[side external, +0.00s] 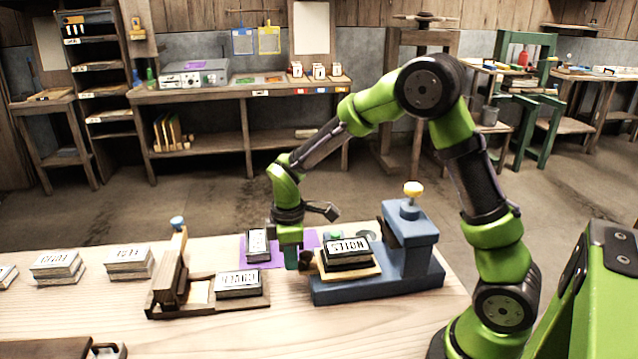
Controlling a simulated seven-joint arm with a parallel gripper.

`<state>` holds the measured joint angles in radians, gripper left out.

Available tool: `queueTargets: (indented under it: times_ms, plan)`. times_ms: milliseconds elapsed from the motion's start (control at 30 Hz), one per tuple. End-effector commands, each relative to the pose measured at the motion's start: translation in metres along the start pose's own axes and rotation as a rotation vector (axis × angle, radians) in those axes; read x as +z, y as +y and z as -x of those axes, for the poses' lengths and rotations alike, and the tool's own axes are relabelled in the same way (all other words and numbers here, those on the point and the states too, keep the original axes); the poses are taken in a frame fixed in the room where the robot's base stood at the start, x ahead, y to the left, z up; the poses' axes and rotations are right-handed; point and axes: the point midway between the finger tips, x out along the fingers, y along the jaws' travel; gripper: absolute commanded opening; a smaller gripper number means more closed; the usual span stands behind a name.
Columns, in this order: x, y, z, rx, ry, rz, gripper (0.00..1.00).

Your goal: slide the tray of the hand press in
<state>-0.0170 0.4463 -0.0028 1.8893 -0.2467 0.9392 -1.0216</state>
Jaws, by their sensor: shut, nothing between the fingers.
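The blue hand press (408,237) stands on the table right of centre, with a yellow knob on top. Its wooden tray (330,276) sits on the blue base, left of the press's upright head, and carries a dark block with a lettered white top (348,246). A brown knob (306,258) shows at the tray's left end. My gripper (291,266) is shut and empty, pointing down just left of this knob. I cannot tell whether it touches the knob.
A wooden fixture (170,285) with another lettered block (239,283) stands left of the press. A purple sheet (264,257) with a small lettered block (258,243) lies behind my gripper. Stacks of lettered blocks (128,262) sit at left. The table's front middle is clear.

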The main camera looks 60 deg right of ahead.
Motion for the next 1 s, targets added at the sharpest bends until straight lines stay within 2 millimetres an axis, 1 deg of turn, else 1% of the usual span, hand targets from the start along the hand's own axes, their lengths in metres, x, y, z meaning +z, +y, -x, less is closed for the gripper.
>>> queueTargets:
  times_ms: [1000]
  plan:
    - [0.061,0.0,0.0,0.0,-0.001,-0.003,0.0]
